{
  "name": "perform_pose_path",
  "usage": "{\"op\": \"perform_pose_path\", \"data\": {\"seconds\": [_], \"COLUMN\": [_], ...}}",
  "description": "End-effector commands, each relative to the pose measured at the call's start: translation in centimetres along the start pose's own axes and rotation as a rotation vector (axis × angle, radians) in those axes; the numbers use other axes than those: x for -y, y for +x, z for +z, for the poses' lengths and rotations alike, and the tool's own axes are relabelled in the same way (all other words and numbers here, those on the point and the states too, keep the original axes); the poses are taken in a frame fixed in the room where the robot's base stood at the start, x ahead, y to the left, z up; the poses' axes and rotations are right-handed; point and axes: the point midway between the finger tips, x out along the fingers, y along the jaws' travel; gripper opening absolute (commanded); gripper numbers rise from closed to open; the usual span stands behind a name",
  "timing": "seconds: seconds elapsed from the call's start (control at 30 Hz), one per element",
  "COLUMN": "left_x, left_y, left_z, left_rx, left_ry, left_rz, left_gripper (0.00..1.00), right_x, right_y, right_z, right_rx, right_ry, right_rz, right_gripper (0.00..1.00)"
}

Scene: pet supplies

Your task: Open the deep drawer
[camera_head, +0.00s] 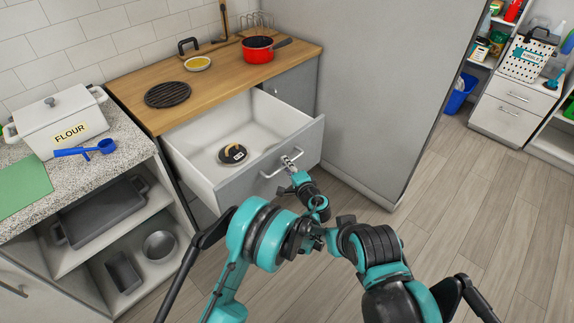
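The deep drawer (258,180) is pulled out from the cabinet under the wooden counter, and its inside shows. A round dark and yellow item (232,154) lies on the drawer's floor. The metal bar handle (270,174) is on the drawer's grey front. My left gripper (290,161) is at the right part of this handle, its fingers around the bar and seemingly shut on it. My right arm comes in from the lower right; its gripper cannot be made out behind the arm links.
The wooden counter (215,87) holds a red pot (258,49), a black trivet (167,94) and a yellow-filled dish (197,63). A granite counter with a flour box (60,121) stands left. A tall grey panel (385,90) stands right of the drawer. The wooden floor (470,210) at right is clear.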

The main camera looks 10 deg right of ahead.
Motion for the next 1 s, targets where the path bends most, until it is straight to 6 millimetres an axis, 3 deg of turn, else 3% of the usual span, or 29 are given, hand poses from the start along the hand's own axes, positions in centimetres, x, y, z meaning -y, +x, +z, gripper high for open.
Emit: {"op": "perform_pose_path", "data": {"seconds": [0.4, 0.8, 1.0], "left_x": [0.0, 0.0, -0.1], "left_y": [-0.5, -6.4, -8.1], "left_z": [-0.1, -0.2, -0.2], "left_rx": [-0.001, -0.005, -0.005], "left_ry": [0.000, 0.001, 0.001], "left_rz": [0.000, 0.000, 0.000], "left_gripper": [0.33, 0.33, 0.33], "right_x": [0.0, 0.0, 0.0], "right_y": [0.0, 0.0, 0.0], "right_z": [0.0, -0.1, -0.2], "right_rx": [0.000, -0.004, -0.005], "right_ry": [0.000, 0.001, 0.002], "right_rz": [0.000, 0.000, -0.001], "right_gripper": [0.40, 0.40, 0.40]}}
